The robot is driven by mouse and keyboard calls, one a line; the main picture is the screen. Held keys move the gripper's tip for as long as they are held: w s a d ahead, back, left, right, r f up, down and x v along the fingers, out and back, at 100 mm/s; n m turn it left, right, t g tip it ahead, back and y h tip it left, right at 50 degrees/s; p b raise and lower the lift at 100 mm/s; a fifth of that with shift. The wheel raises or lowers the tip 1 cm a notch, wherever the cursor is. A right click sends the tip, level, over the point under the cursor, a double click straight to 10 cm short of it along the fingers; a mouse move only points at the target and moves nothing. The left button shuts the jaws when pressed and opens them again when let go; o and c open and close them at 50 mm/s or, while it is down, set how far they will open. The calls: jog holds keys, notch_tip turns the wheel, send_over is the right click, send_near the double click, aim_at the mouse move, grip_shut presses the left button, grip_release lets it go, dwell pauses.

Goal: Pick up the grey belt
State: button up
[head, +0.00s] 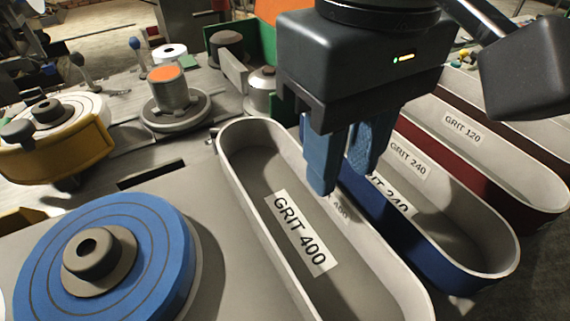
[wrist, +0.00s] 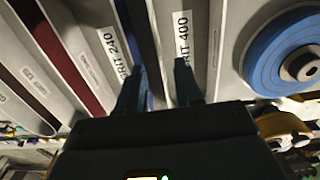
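The grey belt (head: 243,180) is a long oval loop standing on edge at the middle of the head view, marked GRIT 400 inside. It also shows in the wrist view (wrist: 200,45). My gripper (head: 342,182) points down with its two blue fingers apart and nothing visibly held. In the head view one finger overlaps the inside of the grey belt and the other is by the dark blue belt, so they appear on either side of the grey belt's right wall. In the wrist view the fingers (wrist: 160,68) are also spread. Their exact height against the rim is unclear.
The dark blue belt (head: 440,252), marked GRIT 240, stands close to the right of the grey one. A maroon belt (head: 505,208) and a dark one are beyond it. A blue disc (head: 150,240) lies left. A metal cylinder with an orange top (head: 168,90) is behind.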

aim_at(337, 190)
jog(key=shift+f, duration=2.8)
jog(key=shift+c, duration=0.3)
grip_shut()
